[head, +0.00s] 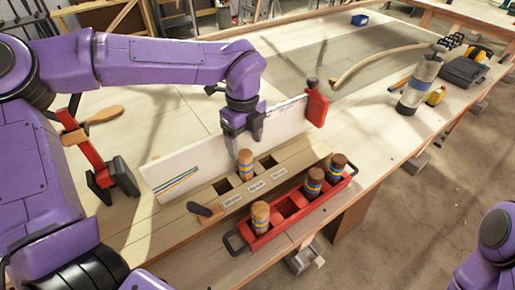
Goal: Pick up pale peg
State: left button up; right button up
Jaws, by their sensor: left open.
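A light tan peg (245,164) with a blue band stands upright at the wooden block (205,222), which has square holes and small labels. A similar pale peg (261,216) stands in the near end of the red tray (290,208); I cannot tell which of the two is paler. Two darker brown pegs, one at the far end (337,166) and one beside it (313,183), stand in the same tray. My left gripper (243,143) points down, open, just above the peg at the block. Whether its fingers flank the peg top is unclear. My right gripper is out of view.
A white panel (185,172) with coloured stripes stands behind the block. A dark-handled tool (204,210) lies on the block's left. A red-and-black clamp (93,160) is at the left.

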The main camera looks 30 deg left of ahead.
aim_at(242, 158)
pick_arm(q)
jog(key=f, duration=0.1)
jog(key=s+f, duration=0.1)
jog(key=f, duration=0.1)
jog(key=shift+s+f+p, duration=0.3)
jog(key=shift+f+p, duration=0.05)
jog(key=shift+s+f, duration=0.25)
jog(key=shift+f, duration=0.05)
jog(key=f, duration=0.1)
jog(key=w+f+p, duration=0.1)
jog(key=f, duration=0.1)
jog(key=w+f+p, duration=0.1)
jog(key=f, duration=0.1)
jog(key=shift+f, duration=0.25)
jog(key=shift+s, duration=0.3)
jog(key=c, duration=1.2)
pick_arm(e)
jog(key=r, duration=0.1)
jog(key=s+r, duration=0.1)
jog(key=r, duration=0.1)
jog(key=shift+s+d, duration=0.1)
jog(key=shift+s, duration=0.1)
